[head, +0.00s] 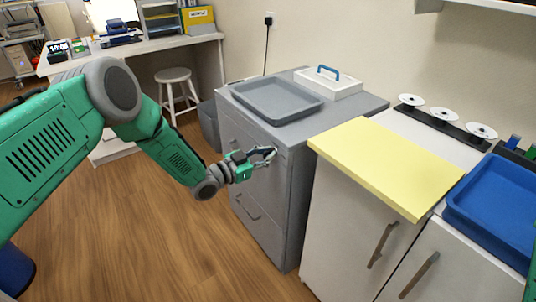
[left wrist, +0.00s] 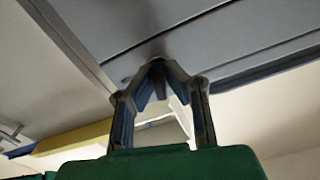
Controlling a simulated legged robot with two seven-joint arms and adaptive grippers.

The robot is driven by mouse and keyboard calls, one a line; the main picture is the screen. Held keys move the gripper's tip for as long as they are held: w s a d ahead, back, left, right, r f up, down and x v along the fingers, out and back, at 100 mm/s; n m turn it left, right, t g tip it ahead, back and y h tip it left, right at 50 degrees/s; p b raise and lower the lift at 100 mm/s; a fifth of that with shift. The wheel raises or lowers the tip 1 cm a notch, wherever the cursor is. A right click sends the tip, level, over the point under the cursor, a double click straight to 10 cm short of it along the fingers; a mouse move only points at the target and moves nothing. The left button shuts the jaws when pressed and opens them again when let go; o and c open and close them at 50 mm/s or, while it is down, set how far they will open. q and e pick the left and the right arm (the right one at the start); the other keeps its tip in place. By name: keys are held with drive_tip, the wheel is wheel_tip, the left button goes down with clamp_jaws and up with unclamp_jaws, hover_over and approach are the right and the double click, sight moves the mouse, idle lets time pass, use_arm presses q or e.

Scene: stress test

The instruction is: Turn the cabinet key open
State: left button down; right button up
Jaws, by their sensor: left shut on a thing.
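The grey cabinet (head: 270,200) stands against the wall in the middle of the head view, with drawer fronts facing left. My left gripper (head: 270,156) is at the upper part of its front, near the top edge. In the left wrist view the gripper (left wrist: 157,66) has its fingertips together against the grey cabinet front (left wrist: 230,35). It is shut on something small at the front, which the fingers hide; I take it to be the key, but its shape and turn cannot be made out. My right gripper is not in view.
A grey tray (head: 277,98) and a white box with a blue handle (head: 327,84) sit on the cabinet. A yellow board (head: 388,162) lies on the white cupboard to the right, near a blue tray (head: 492,205). A stool (head: 174,76) stands behind left. Floor in front is clear.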

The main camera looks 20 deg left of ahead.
use_arm(q)
drive_tip(key=m, duration=0.4)
drive_tip(key=shift+s+f+m, duration=0.1)
drive_tip(key=shift+m, duration=0.2)
drive_tip(key=m, duration=0.3)
drive_tip(key=shift+d+m, duration=0.1)
drive_tip(key=shift+m, duration=0.3)
drive_tip(key=m, duration=0.5)
drive_tip(key=shift+s+f+b, duration=0.1)
drive_tip(key=shift+f+b, duration=0.1)
drive_tip(key=shift+b, duration=0.15)
drive_tip(key=shift+m, duration=0.9)
drive_tip(key=shift+s+f, duration=0.1)
drive_tip(key=shift+f, duration=0.05)
drive_tip(key=c, duration=1.7)
unclamp_jaws()
drive_tip(key=shift+r, duration=0.2)
